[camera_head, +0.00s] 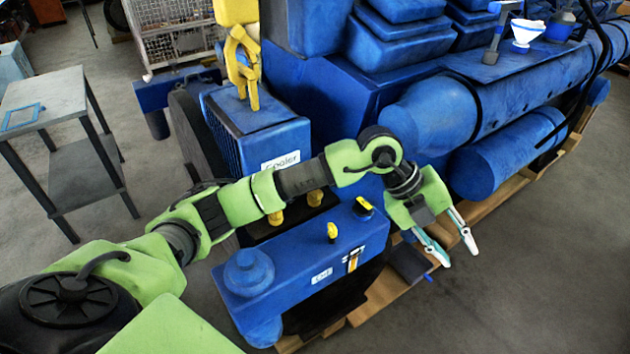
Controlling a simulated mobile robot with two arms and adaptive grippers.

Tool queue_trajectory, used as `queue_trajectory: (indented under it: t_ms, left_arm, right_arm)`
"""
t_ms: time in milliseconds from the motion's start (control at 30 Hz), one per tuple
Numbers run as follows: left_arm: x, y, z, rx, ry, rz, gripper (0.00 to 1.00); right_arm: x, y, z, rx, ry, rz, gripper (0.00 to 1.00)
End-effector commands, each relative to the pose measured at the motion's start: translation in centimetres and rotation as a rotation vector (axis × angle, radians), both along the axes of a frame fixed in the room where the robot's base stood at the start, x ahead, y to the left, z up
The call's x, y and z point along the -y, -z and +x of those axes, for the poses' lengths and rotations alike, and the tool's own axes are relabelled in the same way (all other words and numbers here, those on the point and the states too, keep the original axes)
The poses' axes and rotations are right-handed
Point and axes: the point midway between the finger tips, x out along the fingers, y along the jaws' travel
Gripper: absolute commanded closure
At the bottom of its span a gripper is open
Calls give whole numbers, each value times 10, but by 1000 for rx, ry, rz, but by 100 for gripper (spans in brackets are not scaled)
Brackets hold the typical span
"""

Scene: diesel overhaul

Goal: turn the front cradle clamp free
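My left arm crosses the picture from the lower left. Just left of the fingertips, a dark grey block (408,263) with a small blue tip (428,277) sits by the wooden pallet (375,300). I cannot tell for sure whether this is the front cradle clamp. The fingers look apart from it, though the depth between them is unclear. The lower part of the block's surroundings is partly hidden by the engine. My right gripper is not in view.
A blue box labelled Oil (290,268) with yellow knobs (332,230) stands under my forearm. The blue cooler (283,140) and large blue cylinders (510,155) are behind. A grey table (45,98) stands left. The floor at lower right is clear.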

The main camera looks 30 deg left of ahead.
Motion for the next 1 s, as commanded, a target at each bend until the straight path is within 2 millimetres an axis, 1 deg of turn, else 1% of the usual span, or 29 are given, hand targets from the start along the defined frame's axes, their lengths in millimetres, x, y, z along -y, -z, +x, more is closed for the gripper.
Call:
queue_trajectory:
  t_ms: [33, 67, 100, 167, 200, 300, 333, 400, 433, 500, 567, 667, 867, 900, 1000]
  left_arm:
    - [-47, 7, 21, -12, -74, 171, 69]
    - [-75, 11, 29, -27, -124, 269, 69]
    - [-112, 11, 39, -46, -198, 390, 69]
    - [-166, 4, 49, -71, -317, 547, 69]
    - [-198, -4, 52, -88, -395, 635, 69]
    - [-260, -27, 54, -120, -567, 799, 69]
    - [-273, -33, 53, -127, -607, 835, 69]
    - [-296, -45, 50, -141, -680, 893, 69]
    - [-302, -47, 49, -146, -703, 910, 69]
    - [-311, -50, 47, -152, -732, 932, 69]
    - [-315, -47, 47, -155, -741, 939, 69]
    - [-318, -35, 48, -158, -737, 940, 69]
    - [-331, 3, 53, -163, -735, 938, 69]
    - [-335, 5, 54, -161, -737, 940, 69]
    - [-344, 24, 57, -160, -737, 942, 69]
  right_arm:
    - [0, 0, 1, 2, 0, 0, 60]
    - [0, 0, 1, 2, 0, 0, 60]
    - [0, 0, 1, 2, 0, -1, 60]
    - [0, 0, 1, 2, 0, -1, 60]
    - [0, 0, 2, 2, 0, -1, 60]
    - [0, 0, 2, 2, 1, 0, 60]
    - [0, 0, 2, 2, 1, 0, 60]
    - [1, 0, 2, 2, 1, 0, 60]
    - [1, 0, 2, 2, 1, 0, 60]
    - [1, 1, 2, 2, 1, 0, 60]
    - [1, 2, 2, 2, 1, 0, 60]
    - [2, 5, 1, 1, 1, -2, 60]
    - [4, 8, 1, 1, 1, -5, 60]
    - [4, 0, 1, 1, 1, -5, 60]
    - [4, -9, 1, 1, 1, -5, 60]
